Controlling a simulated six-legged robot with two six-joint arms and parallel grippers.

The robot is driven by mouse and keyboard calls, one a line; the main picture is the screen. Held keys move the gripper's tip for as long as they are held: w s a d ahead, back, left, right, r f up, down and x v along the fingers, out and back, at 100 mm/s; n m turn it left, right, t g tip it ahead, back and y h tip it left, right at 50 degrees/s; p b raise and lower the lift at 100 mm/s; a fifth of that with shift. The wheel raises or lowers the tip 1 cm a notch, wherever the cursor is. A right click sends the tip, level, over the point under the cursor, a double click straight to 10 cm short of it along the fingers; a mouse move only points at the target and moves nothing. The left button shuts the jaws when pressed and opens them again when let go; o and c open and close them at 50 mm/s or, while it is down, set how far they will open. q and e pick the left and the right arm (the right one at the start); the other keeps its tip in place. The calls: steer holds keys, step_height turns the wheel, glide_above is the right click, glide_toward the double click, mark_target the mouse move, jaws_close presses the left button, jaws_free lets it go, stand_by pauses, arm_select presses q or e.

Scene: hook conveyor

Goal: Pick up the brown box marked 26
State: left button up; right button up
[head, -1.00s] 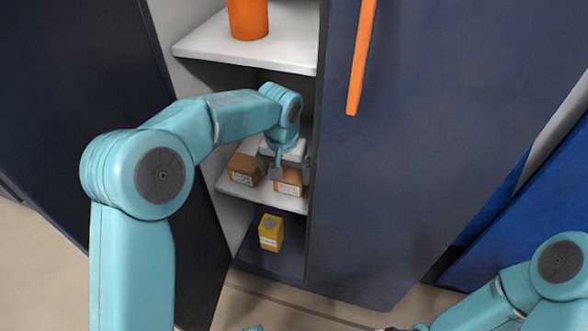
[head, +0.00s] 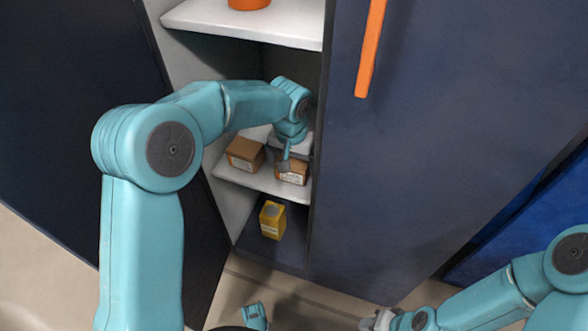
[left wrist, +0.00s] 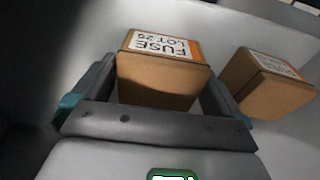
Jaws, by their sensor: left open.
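The brown box marked 26 (left wrist: 160,75) stands on a white shelf in the open cabinet, its label reading "FUSE LOT 26" upside down in the left wrist view. In the head view the box (head: 293,171) is the right one of two and is partly covered by my gripper. My left gripper (head: 283,157) is open, with one finger on either side of the box in the left wrist view (left wrist: 158,88). I cannot tell whether the fingers touch it. My right gripper (head: 376,320) shows only partly at the bottom of the head view; its jaws are unclear.
A second brown box (head: 245,153) stands close by on the same shelf (head: 256,181); its label is unreadable. A yellow box (head: 272,220) stands below. An orange object (head: 248,3) is on the upper shelf (head: 255,27). The closed door (head: 430,130) bounds the right.

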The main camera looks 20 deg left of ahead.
arm_select(q)
steer(key=shift+w+f, duration=0.2)
steer(key=shift+f, duration=0.7)
steer(key=shift+r, duration=0.1)
steer(key=c, duration=0.9)
steer(key=shift+o, duration=0.2)
steer(key=shift+r, duration=0.1)
